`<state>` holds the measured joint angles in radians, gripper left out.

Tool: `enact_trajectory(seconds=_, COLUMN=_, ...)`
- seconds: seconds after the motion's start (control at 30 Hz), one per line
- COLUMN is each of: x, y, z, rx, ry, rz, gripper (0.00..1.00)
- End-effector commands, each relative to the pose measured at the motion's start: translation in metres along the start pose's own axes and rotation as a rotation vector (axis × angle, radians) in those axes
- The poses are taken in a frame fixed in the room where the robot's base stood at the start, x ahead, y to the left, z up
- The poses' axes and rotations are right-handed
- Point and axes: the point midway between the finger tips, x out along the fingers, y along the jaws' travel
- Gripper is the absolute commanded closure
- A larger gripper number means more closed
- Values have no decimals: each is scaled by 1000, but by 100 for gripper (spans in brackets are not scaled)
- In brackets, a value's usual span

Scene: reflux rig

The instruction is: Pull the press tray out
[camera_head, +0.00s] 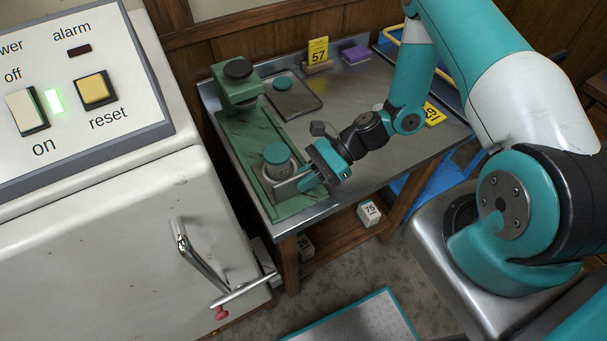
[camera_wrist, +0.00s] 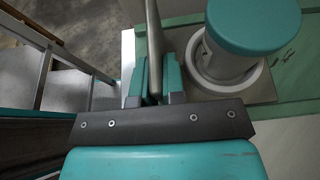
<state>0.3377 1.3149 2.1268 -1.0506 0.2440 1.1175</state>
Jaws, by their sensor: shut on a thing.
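The press tray (camera_head: 285,189) is a small grey metal plate at the near end of the green press bed (camera_head: 242,137) in the head view. It also shows in the wrist view (camera_wrist: 262,91). A white cup-like piece with a teal round cap (camera_head: 277,153) stands on it; the cap is large in the wrist view (camera_wrist: 252,25). My gripper (camera_head: 309,181) is at the tray's right side. In the wrist view my gripper (camera_wrist: 155,76) is shut on the tray's grey bar handle (camera_wrist: 153,35), one finger on each side.
The green press head (camera_head: 238,83) stands at the bed's far end. A dark plate (camera_head: 290,98) with a teal knob, a yellow 57 sign (camera_head: 318,51) and a purple block (camera_head: 355,54) are farther back. A white panelled cabinet (camera_head: 100,240) with a lever stands left.

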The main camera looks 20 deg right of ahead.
Motion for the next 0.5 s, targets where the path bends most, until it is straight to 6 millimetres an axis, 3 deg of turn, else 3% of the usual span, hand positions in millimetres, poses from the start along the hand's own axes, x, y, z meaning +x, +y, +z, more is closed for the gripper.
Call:
enact_trajectory(seconds=0.1, x=4, y=2, z=2, rx=0, ry=-8, rz=9, gripper=100)
enact_trajectory(seconds=0.13, x=3, y=2, z=2, rx=0, ry=-9, rz=9, gripper=87)
enact_trajectory(seconds=0.2, x=3, y=2, z=2, rx=0, ry=-9, rz=8, gripper=79)
enact_trajectory(seconds=0.5, x=-1, y=2, z=1, rx=2, ry=-8, rz=1, gripper=79)
